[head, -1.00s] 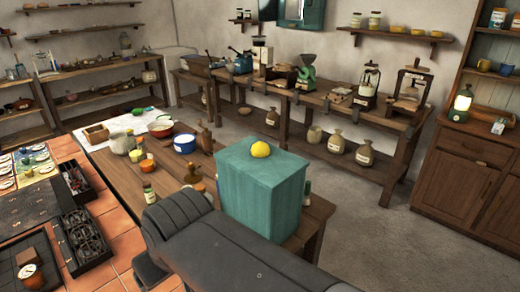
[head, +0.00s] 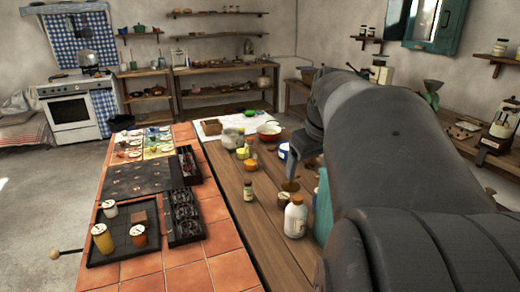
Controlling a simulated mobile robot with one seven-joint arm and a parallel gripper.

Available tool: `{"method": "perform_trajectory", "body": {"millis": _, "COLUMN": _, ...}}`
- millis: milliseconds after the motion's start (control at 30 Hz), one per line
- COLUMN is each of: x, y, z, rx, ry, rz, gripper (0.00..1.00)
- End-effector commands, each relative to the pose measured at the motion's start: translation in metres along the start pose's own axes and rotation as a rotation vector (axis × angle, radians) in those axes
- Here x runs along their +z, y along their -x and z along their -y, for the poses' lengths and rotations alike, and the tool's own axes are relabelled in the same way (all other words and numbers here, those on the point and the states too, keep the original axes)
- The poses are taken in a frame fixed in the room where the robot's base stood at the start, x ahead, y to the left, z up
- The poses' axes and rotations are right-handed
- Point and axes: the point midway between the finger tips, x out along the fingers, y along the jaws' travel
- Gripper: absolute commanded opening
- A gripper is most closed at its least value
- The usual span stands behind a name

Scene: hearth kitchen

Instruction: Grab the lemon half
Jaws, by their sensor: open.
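The lemon half is not visible now; my arm covers the right middle of the head view. The teal block (head: 323,208), on which a yellow lemon piece showed earlier, appears only as a narrow strip left of my arm. My gripper (head: 300,168) is partly in view beyond my forearm, above the wooden table near that block. It is open, and I see nothing held in it. Its fingertips are largely hidden, and its distance to the lemon half cannot be told.
A tiled counter (head: 215,208) with black trays adjoins at left.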

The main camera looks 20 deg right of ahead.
Motion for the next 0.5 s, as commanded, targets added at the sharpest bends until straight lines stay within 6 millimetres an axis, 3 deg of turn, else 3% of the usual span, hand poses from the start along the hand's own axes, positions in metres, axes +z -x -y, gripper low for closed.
{"method": "perform_trajectory", "body": {"millis": 33, "x": -0.005, "y": -0.002, "z": -0.027, "rx": -0.008, "ry": -0.008, "rz": 0.005, "gripper": 0.81}}
{"method": "perform_trajectory", "body": {"millis": 300, "x": -0.006, "y": -0.004, "z": -0.155, "rx": -0.060, "ry": 0.018, "rz": -0.013, "gripper": 0.81}}
{"method": "perform_trajectory", "body": {"millis": 400, "x": 0.003, "y": -0.003, "z": -0.197, "rx": -0.074, "ry": 0.028, "rz": -0.031, "gripper": 0.81}}
{"method": "perform_trajectory", "body": {"millis": 500, "x": 0.012, "y": -0.002, "z": -0.226, "rx": -0.084, "ry": 0.037, "rz": -0.048, "gripper": 0.81}}
